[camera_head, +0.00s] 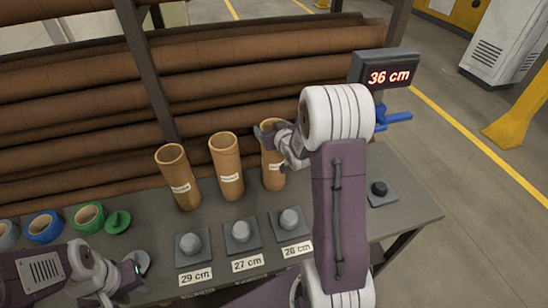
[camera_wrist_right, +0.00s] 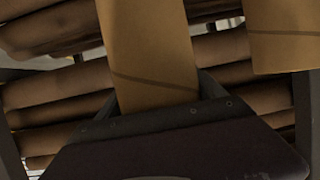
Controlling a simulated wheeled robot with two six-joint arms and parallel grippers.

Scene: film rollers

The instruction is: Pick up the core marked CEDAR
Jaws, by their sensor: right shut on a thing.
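Three brown cardboard cores stand upright on the bench in the head view: a left core (camera_head: 177,178), a middle core (camera_head: 227,168) and a right core (camera_head: 273,175). Each bears a small white label whose word is too small to read, so I cannot tell which is CEDAR. My right gripper (camera_head: 268,132) is shut on the right core near its top. In the right wrist view this core (camera_wrist_right: 150,55) rises between the fingers, with another core (camera_wrist_right: 285,40) to its right. My left gripper (camera_head: 138,272) is low at the left, its jaws unclear.
Grey pegs stand behind signs for 29 cm (camera_head: 195,277), 27 cm (camera_head: 247,263) and 26 cm (camera_head: 296,250). A display (camera_head: 388,76) reads 36 cm. Blue and green rolls (camera_head: 88,217) lie at the left. Large brown rolls (camera_head: 90,95) fill a rack behind.

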